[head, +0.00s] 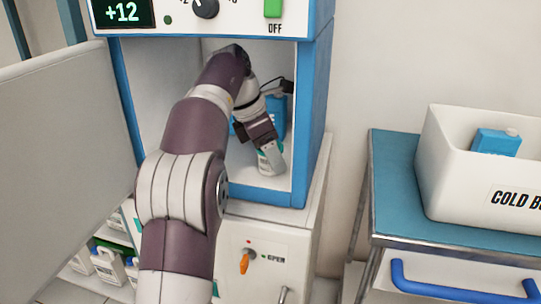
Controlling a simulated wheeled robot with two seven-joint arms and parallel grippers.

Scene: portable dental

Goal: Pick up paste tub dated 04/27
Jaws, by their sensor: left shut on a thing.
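My left arm reaches into the open white-lined compartment of the blue-sided cabinet (308,120). My left gripper (268,145) points down and is shut on a small white tub (271,160) with a green patch on its side. The tub is at the compartment floor, near its front right; I cannot tell whether it touches the floor. Any date on it is too small to read. My right gripper is not in view.
Blue items (277,104) stand behind my gripper in the compartment, partly hidden. A grey panel (60,150) stands at the left. A white cold box (455,170) holding a blue pack (495,142) sits on the blue-topped cart (392,185) at the right. White containers (107,264) stand low at the left.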

